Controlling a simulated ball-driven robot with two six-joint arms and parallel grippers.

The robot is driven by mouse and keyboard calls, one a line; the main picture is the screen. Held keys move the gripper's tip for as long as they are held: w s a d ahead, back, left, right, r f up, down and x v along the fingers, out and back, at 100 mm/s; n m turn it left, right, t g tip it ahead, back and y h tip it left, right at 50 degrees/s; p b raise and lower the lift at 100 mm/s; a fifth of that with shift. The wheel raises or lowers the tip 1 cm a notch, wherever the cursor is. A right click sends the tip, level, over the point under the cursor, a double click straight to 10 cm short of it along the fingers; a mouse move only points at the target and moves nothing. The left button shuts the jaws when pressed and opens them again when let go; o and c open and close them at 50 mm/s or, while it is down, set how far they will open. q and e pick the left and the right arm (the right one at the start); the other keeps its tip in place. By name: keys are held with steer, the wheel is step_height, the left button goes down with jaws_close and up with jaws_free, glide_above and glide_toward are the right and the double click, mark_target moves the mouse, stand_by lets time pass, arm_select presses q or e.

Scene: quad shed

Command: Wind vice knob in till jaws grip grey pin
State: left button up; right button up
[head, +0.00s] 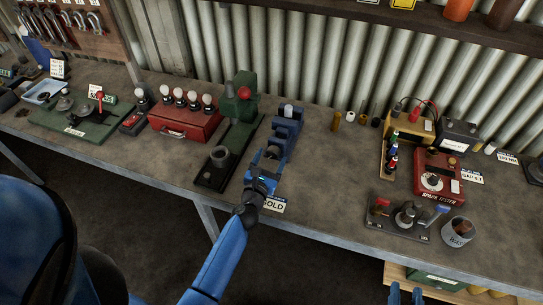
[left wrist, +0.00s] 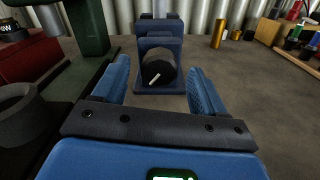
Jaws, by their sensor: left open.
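The blue vice (head: 287,128) stands on the bench, with the grey pin (head: 289,111) upright at its top. Whether the jaws touch the pin is too small to tell. In the left wrist view the vice's dark round knob (left wrist: 158,72) faces me, with a white mark pointing to the lower left. My left gripper (head: 268,160) is open at the near end of the vice. Its blue fingers stand on either side of the knob, with visible gaps.
A green press (head: 240,105) with a dark base and grey cup (head: 220,156) stands close left of the vice. A label card (head: 273,204) lies below the gripper. A red spark tester (head: 437,178) is at right. Bench between is clear.

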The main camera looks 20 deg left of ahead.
arm_select(q)
steer(key=shift+w, duration=0.75)
steer(key=shift+s, duration=0.1)
steer(key=c, duration=1.1)
steer(key=shift+o, duration=0.2)
steer(key=shift+m, duration=1.8)
steer(key=o, duration=1.1)
steer(key=shift+c, duration=0.2)
steer(key=shift+s, duration=0.1)
